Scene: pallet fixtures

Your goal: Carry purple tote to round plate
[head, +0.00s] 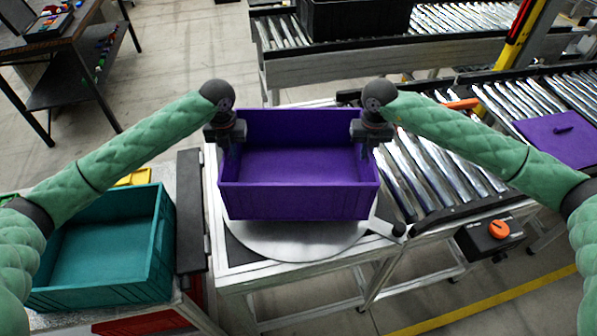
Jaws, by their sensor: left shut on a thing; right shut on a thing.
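The purple tote (298,200) is an empty open box in the middle of the head view. It appears upright and level, over the round plate (290,248), a grey metal disc whose front part shows below it. Whether the tote touches the plate or is just above it, I cannot tell. My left gripper (230,150) is shut on the tote's left side wall. My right gripper (371,148) is shut on its right side wall. The rear of the plate is hidden by the tote.
A teal tote (105,285) stands at the lower left beside a dark bar (190,215). A roller conveyor (425,180) adjoins the plate on the right, with an orange-knobbed box (490,235). A purple panel (560,138) lies farther right. Another conveyor carries a black crate (355,18) behind.

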